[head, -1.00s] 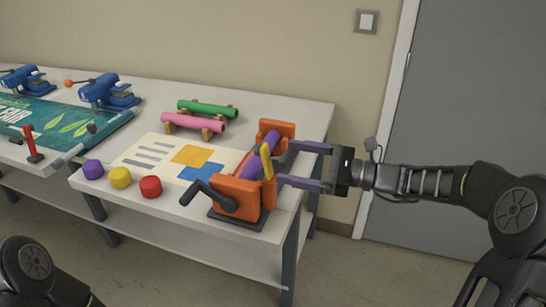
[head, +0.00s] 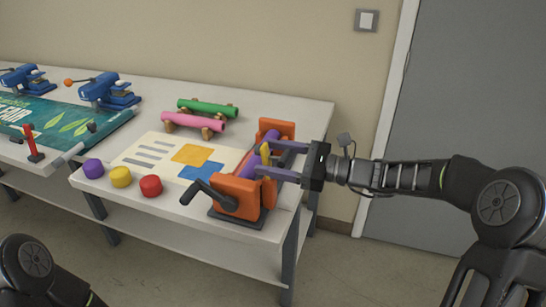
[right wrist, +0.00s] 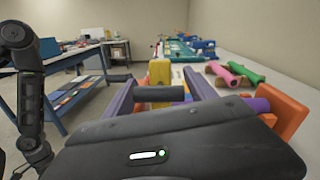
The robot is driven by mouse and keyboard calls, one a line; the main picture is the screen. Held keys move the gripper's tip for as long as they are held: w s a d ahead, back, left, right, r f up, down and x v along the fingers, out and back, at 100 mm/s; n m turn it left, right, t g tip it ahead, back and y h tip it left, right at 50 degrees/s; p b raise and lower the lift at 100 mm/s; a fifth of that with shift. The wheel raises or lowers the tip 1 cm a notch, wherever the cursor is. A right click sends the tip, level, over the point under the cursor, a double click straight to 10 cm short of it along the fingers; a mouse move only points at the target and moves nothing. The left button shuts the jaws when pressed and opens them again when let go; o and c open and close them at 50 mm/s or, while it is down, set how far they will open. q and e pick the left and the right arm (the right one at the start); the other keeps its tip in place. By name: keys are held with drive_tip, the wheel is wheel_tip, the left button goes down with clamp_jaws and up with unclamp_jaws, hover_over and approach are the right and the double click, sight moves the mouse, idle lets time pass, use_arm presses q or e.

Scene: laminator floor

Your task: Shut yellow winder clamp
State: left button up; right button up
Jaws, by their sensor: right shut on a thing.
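The yellow winder clamp (head: 265,154) stands upright on the orange winder (head: 237,196) at the table's right end. In the right wrist view the yellow clamp (right wrist: 160,71) is between my finger tips, with a dark bar nearer. My right gripper (head: 264,158) reaches in from the right, with its two long fingers on either side of the clamp, shut on it. The fingers partly hide the clamp's lower part and the purple roll (head: 270,138) in the winder. My left gripper is out of view.
A black crank (head: 208,193) sticks out at the winder's front left. A printed sheet (head: 140,158) lies left of the winder. Purple, yellow and red knobs (head: 150,186) line the front edge. Pink and green rolls (head: 207,107) lie behind. A grey door is at right.

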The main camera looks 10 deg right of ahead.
clamp_jaws()
idle(0.5)
